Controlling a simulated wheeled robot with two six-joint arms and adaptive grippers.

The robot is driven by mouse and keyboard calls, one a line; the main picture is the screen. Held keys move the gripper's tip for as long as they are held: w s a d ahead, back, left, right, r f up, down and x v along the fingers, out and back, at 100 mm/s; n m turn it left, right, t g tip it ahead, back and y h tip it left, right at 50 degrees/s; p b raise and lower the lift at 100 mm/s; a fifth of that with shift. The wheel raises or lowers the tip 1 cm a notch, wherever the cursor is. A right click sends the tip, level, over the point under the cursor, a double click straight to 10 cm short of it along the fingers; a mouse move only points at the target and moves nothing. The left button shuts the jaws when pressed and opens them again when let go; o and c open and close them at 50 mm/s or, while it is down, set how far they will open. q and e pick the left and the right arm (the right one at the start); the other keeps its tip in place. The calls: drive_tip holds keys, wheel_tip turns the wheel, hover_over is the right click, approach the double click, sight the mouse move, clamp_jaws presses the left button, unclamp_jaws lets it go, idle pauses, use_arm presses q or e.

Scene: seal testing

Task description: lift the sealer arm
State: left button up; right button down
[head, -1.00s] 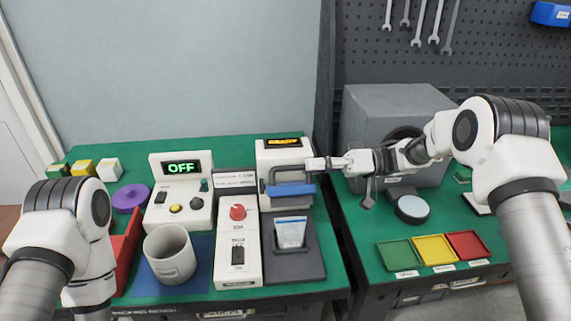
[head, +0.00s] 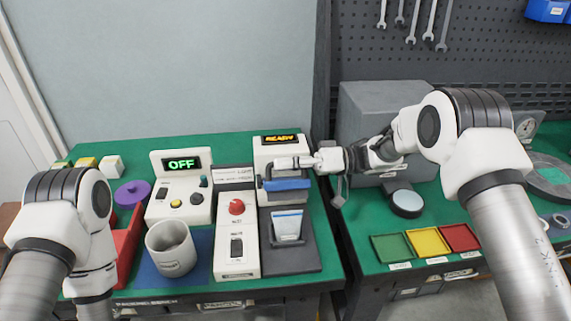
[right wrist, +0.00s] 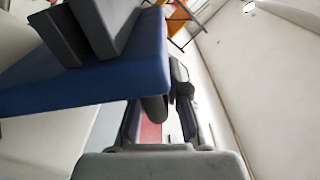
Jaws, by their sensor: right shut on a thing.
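The sealer (head: 279,149) stands at the back of the left bench with an amber display that appears to read READY. Its sealer arm has a blue bar (head: 286,184) and a dark grey handle (head: 267,172); the bar lies low across the front. A pouch (head: 288,226) stands upright in the holder before it. My right gripper (head: 285,163) reaches in from the right and is shut on the handle, just above the bar. In the right wrist view the blue bar (right wrist: 110,85) fills the upper left, beside the gripper fingers. My left arm is at lower left; its gripper is out of sight.
Left of the sealer stand a control box with a red knob (head: 236,207), a panel reading OFF (head: 180,163) and a grey mug (head: 171,249). To the right, across a gap, are a grey machine (head: 365,110) and green, yellow and red trays (head: 428,242).

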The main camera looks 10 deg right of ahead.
drive_tip(key=shift+r, duration=0.1)
drive_tip(key=shift+w+r+m+p, duration=0.5)
drive_tip(key=shift+w+m+p, duration=0.3)
drive_tip(key=shift+p, duration=0.35)
drive_tip(key=shift+w+r+m+p, duration=0.15)
drive_tip(key=shift+w+m+p, duration=0.15)
drive_tip(key=shift+w+m, duration=0.1)
drive_tip(key=shift+w+r+m+p, duration=0.1)
drive_tip(key=shift+w+m+p, duration=0.2)
drive_tip(key=shift+w+m, duration=0.7)
drive_tip(key=shift+w, duration=0.05)
drive_tip(key=shift+w+m+b, duration=0.3)
drive_tip(key=shift+w+m, duration=0.3)
drive_tip(key=shift+w+r+b, duration=0.1)
drive_tip(key=shift+w+b, duration=0.3)
drive_tip(key=shift+w, duration=0.25)
